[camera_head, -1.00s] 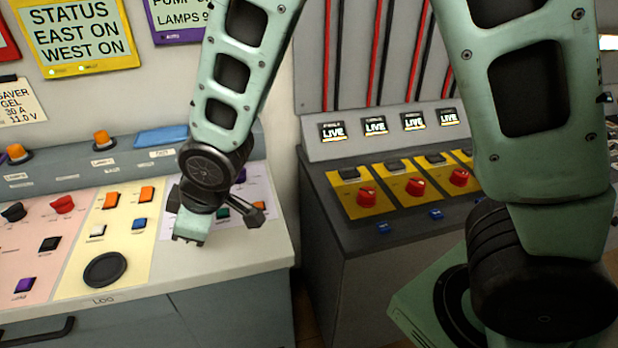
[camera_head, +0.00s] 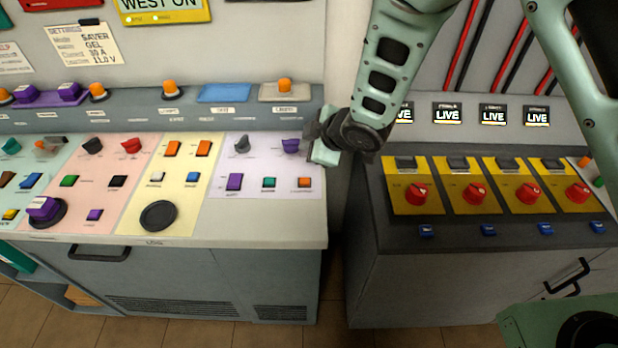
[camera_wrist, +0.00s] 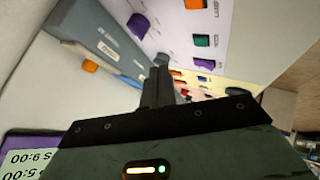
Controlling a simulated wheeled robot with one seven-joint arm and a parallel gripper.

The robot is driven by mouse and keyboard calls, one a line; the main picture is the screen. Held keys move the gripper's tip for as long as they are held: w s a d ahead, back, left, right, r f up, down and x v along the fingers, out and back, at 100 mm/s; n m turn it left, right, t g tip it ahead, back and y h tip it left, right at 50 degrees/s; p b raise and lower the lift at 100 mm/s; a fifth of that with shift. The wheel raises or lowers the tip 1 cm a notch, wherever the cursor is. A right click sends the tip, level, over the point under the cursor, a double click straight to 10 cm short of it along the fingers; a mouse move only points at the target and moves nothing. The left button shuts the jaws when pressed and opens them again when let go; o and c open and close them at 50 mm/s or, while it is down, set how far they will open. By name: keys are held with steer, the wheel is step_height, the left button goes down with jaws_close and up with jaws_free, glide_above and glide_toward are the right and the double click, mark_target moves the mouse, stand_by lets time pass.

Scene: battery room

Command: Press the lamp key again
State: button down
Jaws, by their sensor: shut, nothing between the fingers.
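The lilac section (camera_head: 262,150) of the left console holds a purple key (camera_head: 234,182), a green key (camera_head: 269,183) and an orange key (camera_head: 305,182). In the wrist view, the orange key (camera_wrist: 194,4) has a label beside it that seems to start with "LAMP". The green key (camera_wrist: 201,41) and purple key (camera_wrist: 204,64) are in line with it. My gripper (camera_head: 324,152) is above the right edge of this section, apart from the orange key. Its shut, empty fingers show dark in the wrist view (camera_wrist: 158,88).
A purple knob (camera_head: 291,146) and a grey knob (camera_head: 242,145) stand behind the keys. An orange lamp (camera_head: 285,85) sits on the ledge behind. To the right, across a gap, is a dark console with red knobs (camera_head: 417,194) and blue keys (camera_head: 427,231).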

mark_target(308, 183)
step_height(308, 183, down, 9)
steer(key=b, duration=0.6)
steer(key=shift+r+b, duration=0.1)
steer(key=shift+b, duration=0.2)
stand_by(1.7)
steer(key=shift+f+b, duration=0.4)
steer(key=shift+f+b, duration=0.45)
stand_by(0.6)
steer(key=shift+r, duration=0.15)
steer(key=shift+r+p, duration=0.55)
steer(key=shift+r, duration=0.15)
steer(key=shift+r, duration=0.1)
steer(key=shift+r+p, duration=1.6)
steer(key=shift+r, duration=0.8)
